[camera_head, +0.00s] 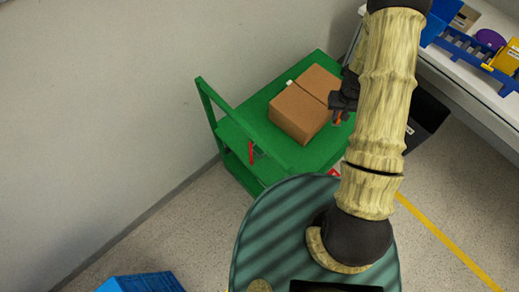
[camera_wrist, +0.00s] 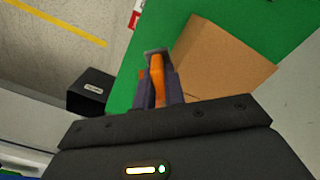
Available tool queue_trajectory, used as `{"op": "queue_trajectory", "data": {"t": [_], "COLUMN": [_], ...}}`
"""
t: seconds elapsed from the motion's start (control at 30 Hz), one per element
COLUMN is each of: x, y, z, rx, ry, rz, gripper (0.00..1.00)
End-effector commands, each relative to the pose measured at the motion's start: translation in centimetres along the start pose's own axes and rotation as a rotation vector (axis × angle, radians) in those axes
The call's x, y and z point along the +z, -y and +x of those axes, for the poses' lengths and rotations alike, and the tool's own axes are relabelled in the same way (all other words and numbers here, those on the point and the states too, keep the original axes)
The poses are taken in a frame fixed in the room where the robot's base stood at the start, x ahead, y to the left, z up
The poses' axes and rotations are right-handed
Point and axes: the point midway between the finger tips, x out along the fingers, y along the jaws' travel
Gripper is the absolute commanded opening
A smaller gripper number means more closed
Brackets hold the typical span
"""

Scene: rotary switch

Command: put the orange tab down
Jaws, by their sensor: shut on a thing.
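The orange tab (camera_wrist: 158,75) is between the two fingers of my gripper (camera_wrist: 160,80) in the wrist view, and the gripper is shut on it. In the head view a small bit of the orange tab (camera_head: 337,117) shows below my gripper (camera_head: 338,112), beside the cardboard box. The gripper is over the right part of the green cart top. Whether the tab touches the cart cannot be told. The mount of the tab, if any, is hard to make out.
A cardboard box (camera_head: 300,106) stands on the green cart (camera_head: 257,105), close to my gripper; it also shows in the wrist view (camera_wrist: 220,65). A black bin (camera_wrist: 90,90) is on the floor side. A white shelf (camera_head: 476,68) with blue and yellow items stands at right.

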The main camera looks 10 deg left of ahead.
Motion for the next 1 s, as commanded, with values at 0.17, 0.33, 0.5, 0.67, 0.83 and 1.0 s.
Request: {"op": "queue_trajectory", "data": {"t": [0.17,0.33,0.5,0.67,0.83,1.0], "x": [-0.5,-0.9,-0.8,-0.1,1.1,2.7], "y": [2.3,6.4,10.9,14.9,19.0,22.8], "z": [1.4,3.1,4.5,5.8,7.2,8.6], "rx": [-0.006,-0.015,-0.021,-0.024,-0.022,-0.016], "ry": [-0.002,-0.006,-0.007,-0.005,-0.003,-0.003], "rz": [-0.063,-0.175,-0.3,-0.416,-0.539,-0.661], "gripper": [0.0,0.0,0.0,0.0,0.0,0.0]}}
